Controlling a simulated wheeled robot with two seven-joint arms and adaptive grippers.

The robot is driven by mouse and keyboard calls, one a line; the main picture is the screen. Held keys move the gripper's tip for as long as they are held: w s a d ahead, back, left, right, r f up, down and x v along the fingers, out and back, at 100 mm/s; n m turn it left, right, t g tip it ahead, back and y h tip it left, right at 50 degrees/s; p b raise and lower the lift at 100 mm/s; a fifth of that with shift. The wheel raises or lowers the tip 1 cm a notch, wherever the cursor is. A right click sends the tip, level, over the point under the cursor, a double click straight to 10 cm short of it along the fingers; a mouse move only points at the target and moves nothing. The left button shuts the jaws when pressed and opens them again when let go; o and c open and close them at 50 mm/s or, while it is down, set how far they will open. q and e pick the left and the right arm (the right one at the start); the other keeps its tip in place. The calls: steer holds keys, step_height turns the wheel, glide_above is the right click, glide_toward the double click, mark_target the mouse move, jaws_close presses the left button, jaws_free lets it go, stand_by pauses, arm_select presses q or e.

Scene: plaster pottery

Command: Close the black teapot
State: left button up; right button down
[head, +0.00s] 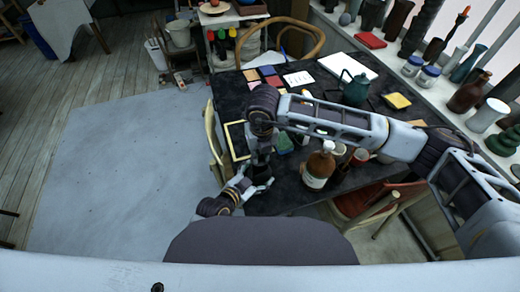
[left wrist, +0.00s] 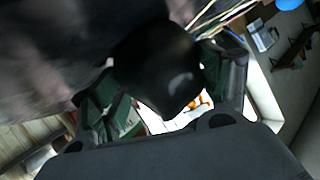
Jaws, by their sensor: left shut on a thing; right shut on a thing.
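A black rounded thing (head: 259,172), likely the black teapot, is at the near left edge of the dark table. My left gripper (head: 250,184) comes in from below left and is shut on it. In the left wrist view the black body (left wrist: 160,65) sits between the two fingers and fills the middle. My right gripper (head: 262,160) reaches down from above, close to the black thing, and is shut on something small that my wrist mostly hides. I cannot tell whether the lid is on the pot or held apart from it.
The dark table (head: 228,92) holds a brown-and-white bottle (head: 319,166) just right of my grippers, a teal teapot (head: 355,90), a yellow frame (head: 237,140) and coloured tiles (head: 268,71). A wooden chair (head: 372,203) stands at the near right. Floor to the left is free.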

steer(key=shift+f, duration=0.65)
steer(key=shift+f, duration=0.1)
steer(key=shift+f, duration=0.75)
steer(key=shift+f, duration=0.2)
stand_by(0.6)
